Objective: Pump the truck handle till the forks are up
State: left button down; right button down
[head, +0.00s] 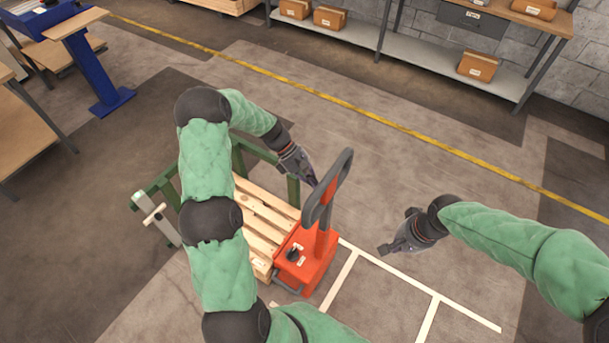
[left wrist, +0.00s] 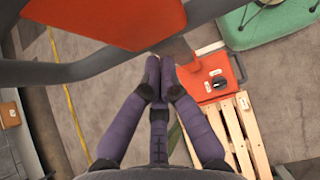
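The pallet truck has an orange body (head: 305,262) and a dark loop handle with an orange centre (head: 328,190), standing roughly upright. Its forks are hidden by the wooden pallet (head: 262,215), so their height cannot be told. My left gripper (head: 311,182) is just left of the handle loop. In the left wrist view its purple fingertips (left wrist: 161,75) are together with nothing visible between them, close to the dark handle bar (left wrist: 90,68); contact cannot be told. The orange body also shows there (left wrist: 205,80). My right gripper (head: 385,249) is right of the truck, apart from it; its opening is unclear.
A green frame (head: 292,190) stands around the far side of the pallet. White floor lines (head: 385,268) lie right of the truck. A blue stand (head: 95,75) is at the far left. A shelf with boxes (head: 420,65) stands behind the yellow line. The right floor is clear.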

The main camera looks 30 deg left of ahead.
pick_arm(q)
jog(key=shift+d, duration=0.55)
jog(key=shift+d+r, duration=0.1)
jog(key=shift+d, duration=1.55)
pick_arm(e)
jog(key=c, duration=1.9)
grip_release()
jog(key=o, duration=1.2)
jog(key=shift+c, duration=0.2)
jog(key=shift+r, duration=0.1)
